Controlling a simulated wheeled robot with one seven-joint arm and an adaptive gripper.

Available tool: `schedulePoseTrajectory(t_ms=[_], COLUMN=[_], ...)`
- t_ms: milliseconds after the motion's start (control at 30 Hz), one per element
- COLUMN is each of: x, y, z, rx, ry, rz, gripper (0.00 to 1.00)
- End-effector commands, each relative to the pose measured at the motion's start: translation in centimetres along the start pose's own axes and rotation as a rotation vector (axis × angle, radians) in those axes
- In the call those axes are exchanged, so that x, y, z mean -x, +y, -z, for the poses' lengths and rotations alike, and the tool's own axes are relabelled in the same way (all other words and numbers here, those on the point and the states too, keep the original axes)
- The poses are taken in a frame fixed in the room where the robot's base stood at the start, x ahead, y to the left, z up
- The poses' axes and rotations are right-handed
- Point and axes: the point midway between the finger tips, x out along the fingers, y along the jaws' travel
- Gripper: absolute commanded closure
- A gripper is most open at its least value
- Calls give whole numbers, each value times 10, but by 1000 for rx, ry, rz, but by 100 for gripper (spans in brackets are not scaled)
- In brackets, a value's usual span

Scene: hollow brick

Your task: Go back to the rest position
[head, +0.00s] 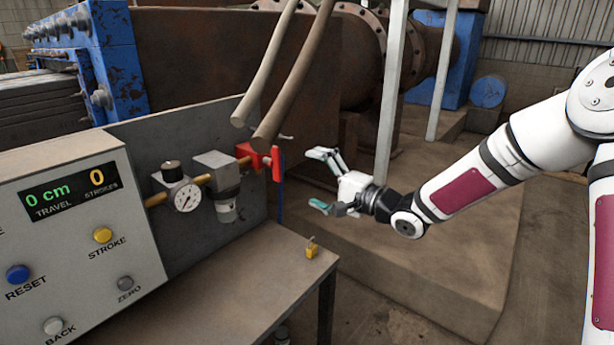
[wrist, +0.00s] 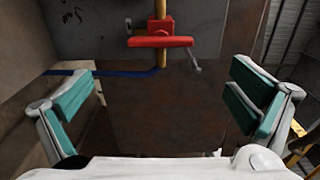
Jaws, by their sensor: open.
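My gripper (head: 322,180) is open and empty in the head view, to the right of a red valve handle (head: 265,160) and apart from it. Its two teal-padded fingers also show spread wide in the wrist view (wrist: 162,108). There the red handle (wrist: 160,41) lies beyond the fingers, at the end of a brass pipe (wrist: 161,8). My white arm reaches in from the right of the head view. No object is between the fingers.
A panel with buttons (head: 75,230) and a gauge (head: 185,197) stand on the left. A small yellow padlock (head: 312,250) is on the bench (head: 225,290). Two brown rods or hoses (head: 300,75) hang above the handle. A pale post (head: 390,95) stands behind my gripper.

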Motion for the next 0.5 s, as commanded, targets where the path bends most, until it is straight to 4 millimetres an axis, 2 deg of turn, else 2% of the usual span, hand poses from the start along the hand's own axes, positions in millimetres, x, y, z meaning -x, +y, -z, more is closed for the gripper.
schedulePoseTrajectory(t_ms=[300, 500], x=[0, 13], y=[0, 3], z=[0, 6], rx=[19, 230], ry=[7, 90], rz=[-16, -217], gripper=[0, 0])
